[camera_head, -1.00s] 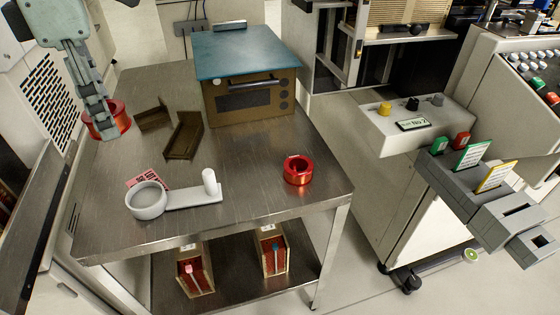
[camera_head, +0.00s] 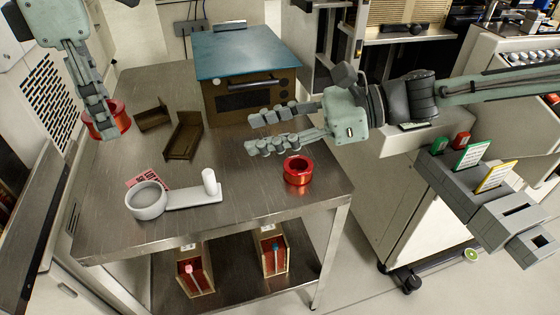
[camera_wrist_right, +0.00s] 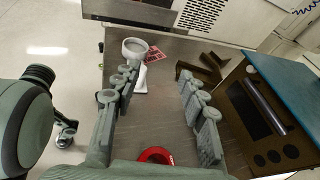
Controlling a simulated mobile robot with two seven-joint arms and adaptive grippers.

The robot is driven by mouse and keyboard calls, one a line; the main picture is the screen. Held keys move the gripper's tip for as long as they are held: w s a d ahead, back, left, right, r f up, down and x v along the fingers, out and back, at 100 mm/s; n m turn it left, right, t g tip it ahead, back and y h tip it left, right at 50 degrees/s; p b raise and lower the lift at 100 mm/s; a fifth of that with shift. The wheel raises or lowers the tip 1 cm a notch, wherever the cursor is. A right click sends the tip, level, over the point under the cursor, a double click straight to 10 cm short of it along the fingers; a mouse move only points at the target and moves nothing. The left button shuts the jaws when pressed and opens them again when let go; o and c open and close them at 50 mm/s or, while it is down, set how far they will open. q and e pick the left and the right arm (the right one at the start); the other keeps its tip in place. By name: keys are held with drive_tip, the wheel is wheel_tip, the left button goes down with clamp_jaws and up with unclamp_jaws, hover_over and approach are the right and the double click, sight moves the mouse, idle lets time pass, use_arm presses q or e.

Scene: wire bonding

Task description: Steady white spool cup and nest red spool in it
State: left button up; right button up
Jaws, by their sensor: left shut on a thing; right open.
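The white spool cup (camera_head: 147,200) stands empty on the table's front left, joined to a flat white arm with an upright peg. It also shows in the right wrist view (camera_wrist_right: 134,46). My left gripper (camera_head: 99,122) is shut on a red spool (camera_head: 112,123) at the table's left edge, behind the cup. A second red spool (camera_head: 298,171) rests on the table at the right; its rim shows at the bottom of the right wrist view (camera_wrist_right: 156,156). My right gripper (camera_head: 262,131) is open and empty, fingers pointing left, above the table behind the second spool.
Two brown holders (camera_head: 183,137) lie mid-table. A brown oven with a blue top (camera_head: 247,52) stands at the back.

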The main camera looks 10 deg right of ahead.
sight(221, 192)
drive_tip(key=shift+m+g+h, duration=0.3)
drive_tip(key=shift+m+h, duration=0.1)
drive_tip(key=f, duration=0.1)
drive_tip(key=s+d+f, duration=0.1)
drive_tip(key=f, duration=0.1)
drive_tip(key=s+f, duration=0.1)
drive_tip(key=f, duration=0.1)
drive_tip(key=shift+s+d, duration=0.2)
drive_tip(key=shift+d, duration=0.05)
drive_tip(key=shift+a+f, duration=0.15)
drive_tip(key=shift+f, duration=0.1)
drive_tip(key=x, duration=1.1)
drive_tip(key=shift+w+a+f, duration=0.1)
drive_tip(key=shift+a, duration=0.05)
clamp_jaws()
use_arm(q)
wheel_tip(221, 192, down, 8)
drive_tip(key=n, duration=0.1)
